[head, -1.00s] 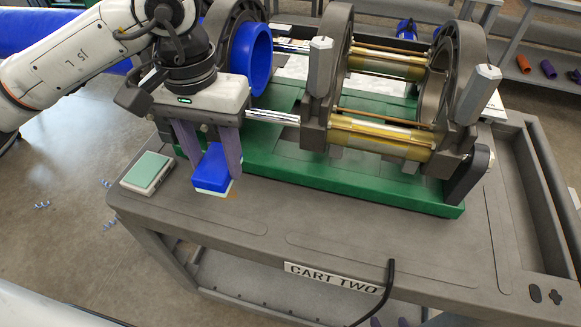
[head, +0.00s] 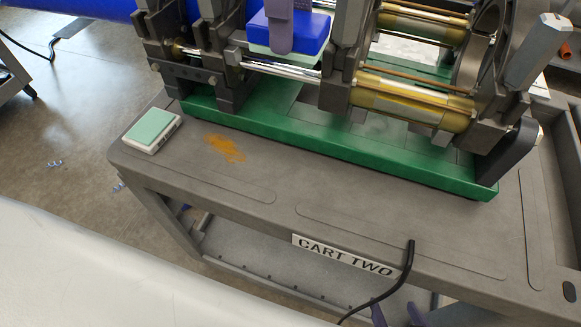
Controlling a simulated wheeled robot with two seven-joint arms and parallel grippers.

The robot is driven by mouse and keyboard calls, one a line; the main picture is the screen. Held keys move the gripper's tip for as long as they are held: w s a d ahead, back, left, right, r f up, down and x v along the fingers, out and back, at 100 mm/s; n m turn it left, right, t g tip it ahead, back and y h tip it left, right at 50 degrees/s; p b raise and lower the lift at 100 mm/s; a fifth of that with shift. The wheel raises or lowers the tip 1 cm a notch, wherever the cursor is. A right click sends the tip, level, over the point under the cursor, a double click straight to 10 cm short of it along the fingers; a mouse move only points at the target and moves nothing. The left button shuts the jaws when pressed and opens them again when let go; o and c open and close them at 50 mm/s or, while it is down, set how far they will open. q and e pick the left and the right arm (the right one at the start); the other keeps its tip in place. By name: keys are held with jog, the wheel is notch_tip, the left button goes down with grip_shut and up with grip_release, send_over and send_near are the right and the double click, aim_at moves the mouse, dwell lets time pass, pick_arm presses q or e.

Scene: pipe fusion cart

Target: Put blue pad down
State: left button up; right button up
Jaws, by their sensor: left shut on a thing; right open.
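The blue pad (head: 308,40), a blue block with a pale greenish underside, is at the top of the head view. My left gripper (head: 279,45) is shut on it with purple fingers, and the rest of that gripper is cut off by the top edge. The pad is held in front of the upper part of the pipe machine; whether it touches anything there I cannot tell. My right gripper (head: 396,315) shows only as purple fingertips at the bottom edge, apart and empty, in front of the cart.
The grey cart (head: 270,215) labelled CART TWO carries the machine on a green base (head: 320,145). A pale green-topped pad (head: 154,131) lies at the cart's left corner. An orange-brown stain (head: 226,148) marks the top beside it. A black cable (head: 409,265) hangs over the front edge.

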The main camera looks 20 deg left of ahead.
pick_arm(q)
notch_tip(320, 180, down, 22)
jog(key=shift+f, duration=0.25)
notch_tip(320, 180, down, 4)
jog(key=shift+f+p, duration=0.25)
jog(key=shift+p, duration=0.2)
jog(key=shift+f, duration=0.25)
jog(key=o, duration=1.1)
